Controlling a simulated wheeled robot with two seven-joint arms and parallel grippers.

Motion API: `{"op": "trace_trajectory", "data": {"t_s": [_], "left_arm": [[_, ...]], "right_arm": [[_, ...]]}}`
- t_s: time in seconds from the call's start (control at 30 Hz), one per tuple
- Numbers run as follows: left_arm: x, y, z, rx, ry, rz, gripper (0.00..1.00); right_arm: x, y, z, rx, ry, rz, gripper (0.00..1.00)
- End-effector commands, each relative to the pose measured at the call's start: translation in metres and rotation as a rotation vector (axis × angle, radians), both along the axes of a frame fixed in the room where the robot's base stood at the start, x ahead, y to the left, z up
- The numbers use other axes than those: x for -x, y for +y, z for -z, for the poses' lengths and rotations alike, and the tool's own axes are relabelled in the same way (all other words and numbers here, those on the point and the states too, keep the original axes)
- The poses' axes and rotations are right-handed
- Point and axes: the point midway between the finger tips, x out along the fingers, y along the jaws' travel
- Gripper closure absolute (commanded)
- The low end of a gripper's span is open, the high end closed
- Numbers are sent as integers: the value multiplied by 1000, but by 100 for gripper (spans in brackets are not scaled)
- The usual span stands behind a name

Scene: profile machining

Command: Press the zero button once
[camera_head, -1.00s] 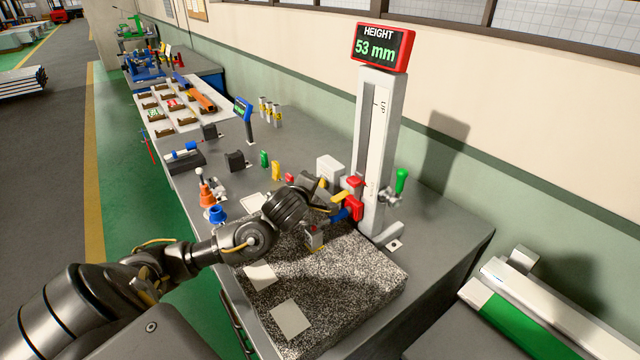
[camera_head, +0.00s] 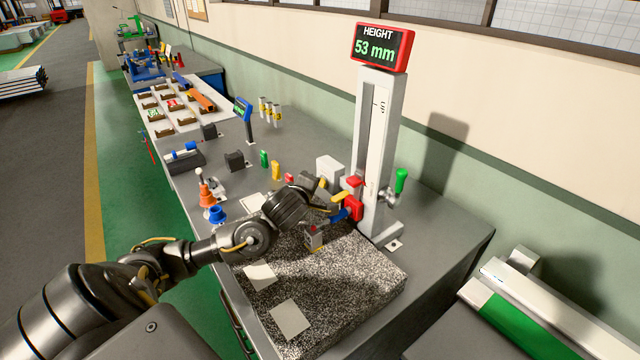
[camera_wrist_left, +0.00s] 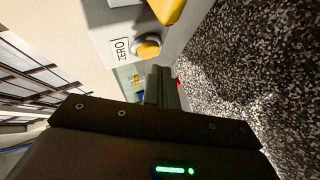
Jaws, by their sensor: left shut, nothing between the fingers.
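The zero button (camera_wrist_left: 148,47) is a round yellow button on a grey housing, beside a white ZERO label (camera_wrist_left: 121,48) in the left wrist view. My left gripper (camera_wrist_left: 159,73) is shut and empty, its fingertips very near the button's edge. I cannot tell whether they touch it. In the head view my left arm (camera_head: 250,238) reaches over the granite plate to the height gauge (camera_head: 373,150). The button and fingertips cannot be made out clearly there. The gauge display (camera_head: 382,47) reads 53 mm. My right gripper is not in view.
The speckled granite plate (camera_head: 355,290) lies under my arm, with white pads (camera_head: 289,319) on it. A green-handled lever (camera_head: 401,180) is right of the column. Small coloured objects stand behind my arm.

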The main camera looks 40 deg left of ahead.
Motion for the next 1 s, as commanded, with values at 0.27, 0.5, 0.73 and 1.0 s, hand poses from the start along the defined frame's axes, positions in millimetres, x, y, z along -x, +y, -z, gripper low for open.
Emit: {"op": "trace_trajectory", "data": {"t_s": [0.27, 0.5, 0.73, 1.0], "left_arm": [[0, 0, 0, 0, 0, 0, 100], [0, 0, 0, 0, 0, 0, 100], [-2, -1, 0, 2, -1, -1, 100], [-8, -3, 0, 1, 0, 0, 100]], "right_arm": [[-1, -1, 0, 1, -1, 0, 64], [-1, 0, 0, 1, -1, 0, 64], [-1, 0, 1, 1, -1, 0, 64], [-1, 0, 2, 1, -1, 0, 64]]}}
